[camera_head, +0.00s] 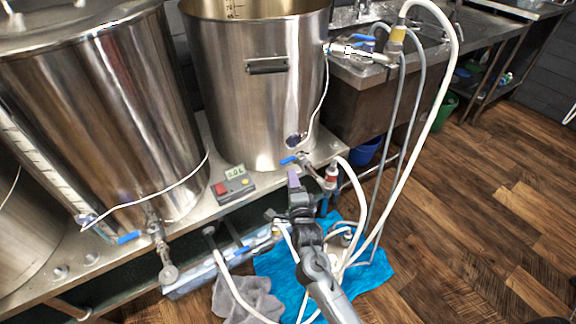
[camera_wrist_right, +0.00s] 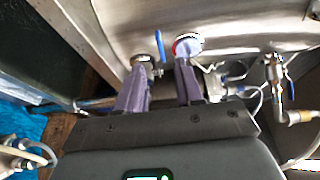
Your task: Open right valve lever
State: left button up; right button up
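The right kettle (camera_head: 262,90) is a tall steel pot. Its valve at the bottom front has a blue lever (camera_head: 289,160). My right gripper (camera_head: 294,179), with purple fingers, is just in front of and below this lever in the head view. In the right wrist view the two fingers (camera_wrist_right: 161,72) are spread apart with nothing held. A blue lever (camera_wrist_right: 160,46) shows between and beyond the fingertips, seemingly without contact. A round dial (camera_wrist_right: 187,45) is partly covered by the right-hand finger. My left gripper is in neither view.
A left kettle (camera_head: 105,125) has its own blue lever (camera_head: 129,238). A small controller (camera_head: 233,187) sits on the steel bench between the kettles. Hoses (camera_head: 441,100) run right of the gripper. A blue towel (camera_head: 278,268) and grey cloth (camera_head: 240,297) lie below. The wooden floor at right is clear.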

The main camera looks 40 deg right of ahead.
aim_at(294, 158)
jog(key=b+x, duration=0.2)
jog(key=x, duration=0.6)
jog(key=shift+b, duration=0.4)
jog(key=shift+w, duration=0.1)
jog(key=shift+a, duration=0.1)
grip_shut()
